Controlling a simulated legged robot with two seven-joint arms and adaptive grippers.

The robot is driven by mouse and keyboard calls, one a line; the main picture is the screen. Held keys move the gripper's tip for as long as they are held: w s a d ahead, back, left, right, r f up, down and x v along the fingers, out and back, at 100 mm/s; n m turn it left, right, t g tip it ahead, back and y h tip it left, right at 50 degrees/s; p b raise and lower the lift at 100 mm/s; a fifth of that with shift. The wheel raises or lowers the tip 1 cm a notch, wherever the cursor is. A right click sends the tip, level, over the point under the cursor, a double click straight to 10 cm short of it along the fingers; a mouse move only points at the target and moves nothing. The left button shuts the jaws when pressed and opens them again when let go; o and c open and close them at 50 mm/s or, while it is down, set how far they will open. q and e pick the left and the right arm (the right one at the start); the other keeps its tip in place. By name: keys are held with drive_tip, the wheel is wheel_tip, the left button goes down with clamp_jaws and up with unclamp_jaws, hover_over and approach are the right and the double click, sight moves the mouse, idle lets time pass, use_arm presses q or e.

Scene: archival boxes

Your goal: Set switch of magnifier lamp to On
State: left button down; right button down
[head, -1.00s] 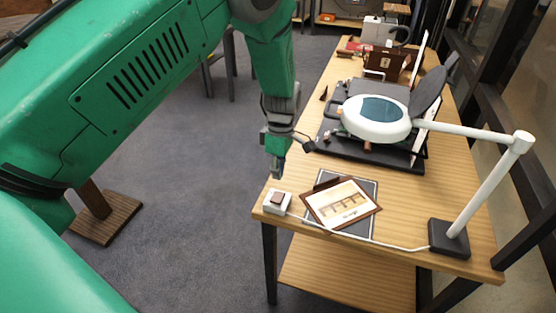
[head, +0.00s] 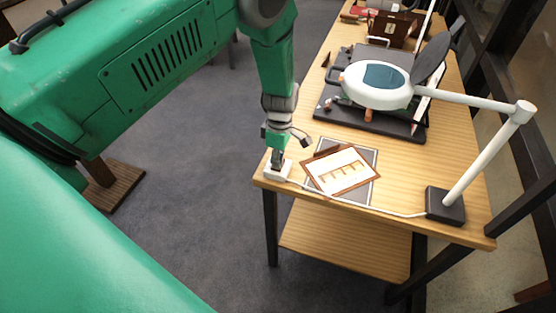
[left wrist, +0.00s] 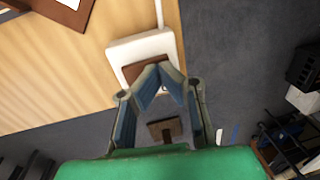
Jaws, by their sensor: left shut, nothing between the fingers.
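The magnifier lamp (head: 375,88) stands at the right of the table, with a white ring head, a white arm and a dark base (head: 445,205). A cord runs from the base along the table's front edge to a small white switch box (head: 270,174) at the near left corner. In the left wrist view the switch box (left wrist: 118,50) shows a brown rocker (left wrist: 140,68). My left gripper (head: 277,166) is shut and empty, its fingertips over the rocker; the wrist view shows the fingertips (left wrist: 158,72) at the rocker's edge. I cannot tell whether they touch. My right gripper is not in view.
A brown-framed picture card (head: 340,171) lies on a grey mat beside the switch box. A black tray (head: 340,112) lies under the lamp head, with a brown box (head: 392,28) behind. The wooden table (head: 470,150) ends just left of the switch.

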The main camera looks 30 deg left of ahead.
use_arm(q)
drive_tip(key=shift+s+d+f, duration=0.1)
drive_tip(key=shift+w+a+r, duration=0.15)
drive_tip(key=shift+w, duration=0.25)
drive_tip(key=shift+w+a+r, duration=0.1)
drive_tip(key=shift+w, duration=0.3)
drive_tip(key=shift+r, duration=0.1)
